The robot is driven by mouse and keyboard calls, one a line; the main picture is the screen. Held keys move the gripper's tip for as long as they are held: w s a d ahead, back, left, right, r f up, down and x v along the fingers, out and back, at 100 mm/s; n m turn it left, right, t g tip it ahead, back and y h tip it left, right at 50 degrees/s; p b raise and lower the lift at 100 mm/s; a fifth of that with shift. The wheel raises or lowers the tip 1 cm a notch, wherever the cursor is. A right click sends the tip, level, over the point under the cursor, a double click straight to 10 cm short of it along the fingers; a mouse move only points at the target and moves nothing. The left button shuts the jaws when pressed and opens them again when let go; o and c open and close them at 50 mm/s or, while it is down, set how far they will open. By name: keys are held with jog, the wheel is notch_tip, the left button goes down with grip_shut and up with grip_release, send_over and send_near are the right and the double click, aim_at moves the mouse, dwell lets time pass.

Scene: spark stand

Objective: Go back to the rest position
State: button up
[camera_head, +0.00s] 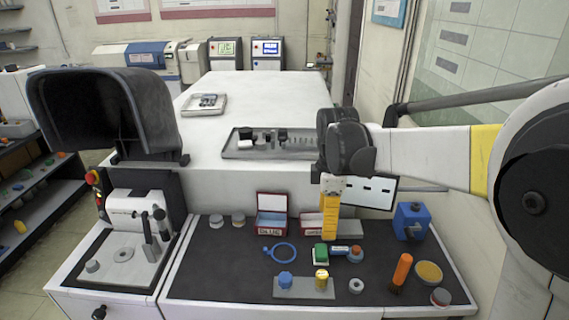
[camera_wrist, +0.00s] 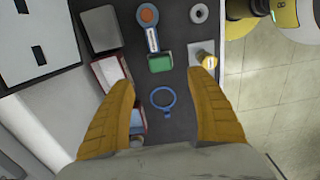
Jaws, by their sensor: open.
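My gripper (camera_head: 329,222) is at the end of my arm, which comes in from the right in the head view and points down over the dark bench mat. In the wrist view its two yellow fingers (camera_wrist: 160,100) stand wide apart with nothing between their tips. A blue ring (camera_wrist: 163,99) lies on the mat below, seen between the fingers. The gripper hangs in front of the open red-and-white boxes (camera_head: 272,222) in the head view. The nearer finger hides part of one box.
On the mat (camera_head: 225,262) are a green block (camera_head: 320,252), an orange cylinder (camera_head: 401,270), a blue block (camera_head: 410,220), a yellow-topped disc (camera_head: 428,272) and a grey plate (camera_head: 290,289) with a blue and a yellow piece. A machine with a black hood (camera_head: 105,112) stands left. A grey tray (camera_head: 232,150) lies behind.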

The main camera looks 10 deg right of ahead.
jog(key=s+r+m+t, duration=0.2)
jog(key=s+m+t, duration=0.5)
jog(key=s+m, duration=0.8)
jog(key=s, duration=0.2)
jog(key=shift+s+a+m, duration=0.2)
jog(key=shift+s+m, duration=0.1)
jog(key=shift+s, duration=0.1)
